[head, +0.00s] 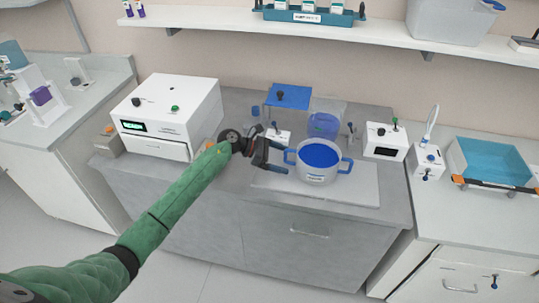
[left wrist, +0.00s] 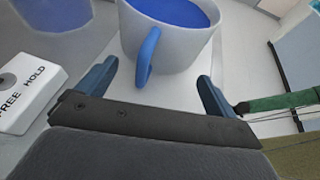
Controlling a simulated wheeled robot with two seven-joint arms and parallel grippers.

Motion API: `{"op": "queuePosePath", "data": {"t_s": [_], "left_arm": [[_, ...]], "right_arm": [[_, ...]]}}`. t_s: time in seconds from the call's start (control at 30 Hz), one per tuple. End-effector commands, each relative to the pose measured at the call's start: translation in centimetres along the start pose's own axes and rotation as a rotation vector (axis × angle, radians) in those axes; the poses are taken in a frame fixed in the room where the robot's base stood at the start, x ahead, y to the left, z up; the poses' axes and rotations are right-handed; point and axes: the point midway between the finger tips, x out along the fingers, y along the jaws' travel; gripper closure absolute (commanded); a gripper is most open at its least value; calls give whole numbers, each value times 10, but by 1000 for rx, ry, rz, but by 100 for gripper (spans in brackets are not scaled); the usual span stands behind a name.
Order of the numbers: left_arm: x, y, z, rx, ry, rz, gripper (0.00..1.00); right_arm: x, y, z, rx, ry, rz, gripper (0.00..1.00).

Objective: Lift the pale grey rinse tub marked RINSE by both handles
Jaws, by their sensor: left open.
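The pale grey tub (head: 316,174) has a blue inside, a blue handle on each side and a small label too blurred to read. It stands upright on a pale board (head: 359,193). My left gripper (head: 277,157) is open at the tub's left handle (head: 290,157). In the left wrist view that handle (left wrist: 147,58) lies between the two spread fingertips, with a gap on either side. The tub's right handle (head: 346,165) is free. My right gripper is not in view.
Behind the tub are a clear blue container (head: 323,124) and a small switch box, marked FREE and HOLD in the left wrist view (left wrist: 30,92). A white machine (head: 170,110) stands at left, a white control box (head: 385,141) at right. A teal tray (head: 493,164) is farther right.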

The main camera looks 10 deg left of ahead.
Motion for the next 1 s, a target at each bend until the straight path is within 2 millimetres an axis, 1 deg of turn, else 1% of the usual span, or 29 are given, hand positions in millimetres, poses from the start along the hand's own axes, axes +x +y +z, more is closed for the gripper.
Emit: {"op": "queuePosePath", "data": {"t_s": [0.03,0.1,0.3,0.43,0.67,0.7,0.77,0.9,0.97,1.0], "left_arm": [[8,0,1,0,-1,0,7],[17,0,0,0,-1,0,7],[33,0,0,1,0,1,7],[36,0,0,1,0,1,7],[37,0,0,1,1,1,7],[37,0,0,1,1,1,11],[37,0,0,1,1,1,23],[37,0,0,1,0,1,50],[37,0,0,1,0,1,62],[37,0,0,1,0,1,70]], "right_arm": [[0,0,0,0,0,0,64],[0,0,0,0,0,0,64],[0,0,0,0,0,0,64],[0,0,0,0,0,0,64],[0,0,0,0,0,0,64],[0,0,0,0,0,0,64],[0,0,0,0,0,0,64],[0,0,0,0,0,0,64],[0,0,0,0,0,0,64],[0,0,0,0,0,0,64]]}}
